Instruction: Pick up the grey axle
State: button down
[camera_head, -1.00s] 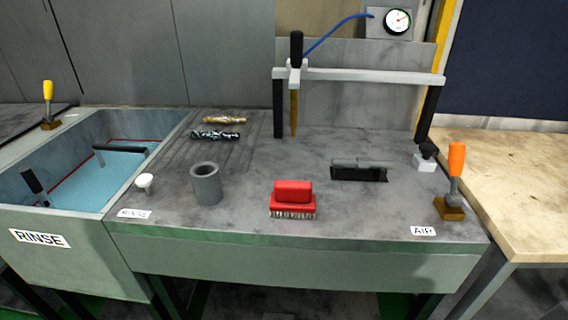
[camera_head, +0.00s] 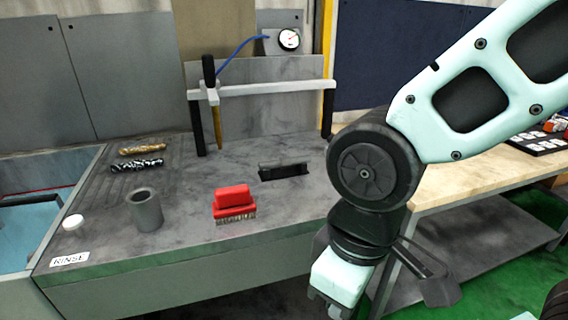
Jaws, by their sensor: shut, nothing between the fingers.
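I cannot say for sure which piece is the grey axle. A dark grey bar-shaped piece (camera_head: 283,168) lies at a dark slot in the middle of the bench, right of the red brush. A slim black-and-light patterned shaft (camera_head: 136,165) lies at the back left, in front of a brass-coloured shaft (camera_head: 143,148). My arm fills the right side. My gripper (camera_head: 438,290) seems to be the dark linkage low at the right, off the bench's front right side; it is shut and empty, apart from all these pieces.
A grey hollow cylinder (camera_head: 146,212) stands at the left, and a red brush (camera_head: 234,204) is at the middle front. A white frame (camera_head: 270,90) with an upright tool (camera_head: 212,95) spans the back. The wooden table (camera_head: 470,180) is partly behind my arm.

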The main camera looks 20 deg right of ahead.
aim_at(286, 162)
jog(key=u, duration=4.2)
jog(key=z, duration=4.15)
jog(key=i+l+u, duration=0.1)
jog(key=i+u, duration=0.15)
jog(key=u, duration=0.2)
jog(key=i+l+u, duration=0.15)
jog(key=u, duration=0.35)
